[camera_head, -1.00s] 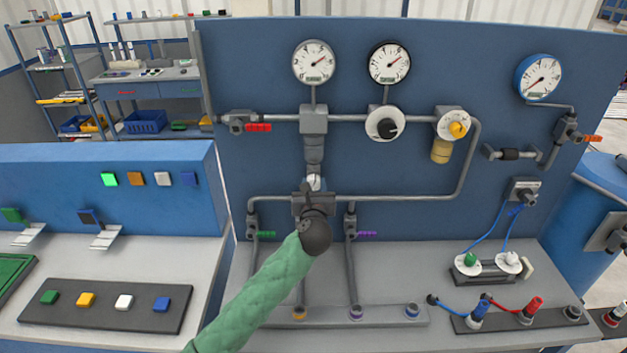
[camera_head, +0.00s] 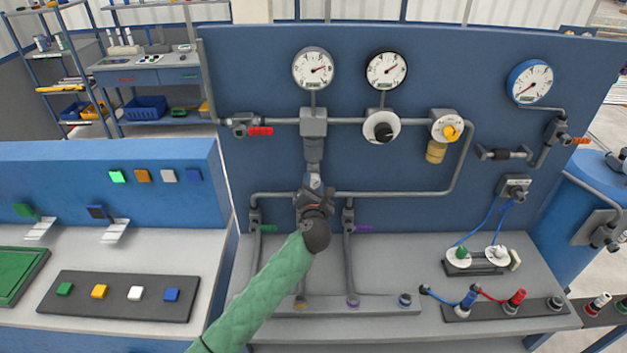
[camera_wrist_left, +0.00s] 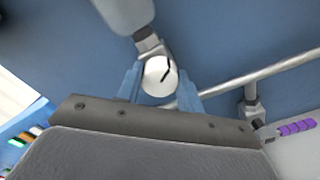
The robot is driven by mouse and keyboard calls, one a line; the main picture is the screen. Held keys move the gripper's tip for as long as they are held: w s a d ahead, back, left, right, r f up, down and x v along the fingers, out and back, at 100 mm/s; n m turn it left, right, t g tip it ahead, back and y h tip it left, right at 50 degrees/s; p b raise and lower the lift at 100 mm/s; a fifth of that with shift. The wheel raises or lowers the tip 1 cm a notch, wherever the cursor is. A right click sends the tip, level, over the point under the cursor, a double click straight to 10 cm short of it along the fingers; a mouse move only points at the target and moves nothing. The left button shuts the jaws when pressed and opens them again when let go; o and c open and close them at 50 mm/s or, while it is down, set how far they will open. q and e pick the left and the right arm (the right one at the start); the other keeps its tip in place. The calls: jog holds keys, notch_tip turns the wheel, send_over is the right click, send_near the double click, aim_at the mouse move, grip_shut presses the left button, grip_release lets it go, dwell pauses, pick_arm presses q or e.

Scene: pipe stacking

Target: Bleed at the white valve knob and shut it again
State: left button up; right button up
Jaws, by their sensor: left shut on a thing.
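The white valve knob (camera_head: 315,181) sits below the grey vertical pipe fitting in the middle of the blue panel. In the left wrist view the knob (camera_wrist_left: 159,76) shows a round white face with a dark line on it. My left gripper (camera_head: 314,191) reaches up to it from below and is shut on it. In the wrist view the blue fingers of the left gripper (camera_wrist_left: 159,86) stand on either side of the knob. The gripper's dark body hides part of the pipework behind it in the head view. My right gripper is not in view.
Two gauges (camera_head: 313,69) (camera_head: 386,70) hang above. A red-handled valve (camera_head: 260,131), green handle (camera_head: 268,228) and purple handle (camera_head: 364,228) are nearby. A black knob (camera_head: 384,131) and yellow knob (camera_head: 452,133) are to the right. The bench below (camera_head: 400,335) has clear front space.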

pick_arm(q)
jog(key=m, duration=0.5)
jog(key=shift+m, duration=0.3)
jog(key=shift+f+m, duration=0.1)
jog(key=shift+m, duration=0.4)
jog(key=o, duration=1)
jog(key=shift+d, duration=0.1)
jog(key=shift+s, duration=0.1)
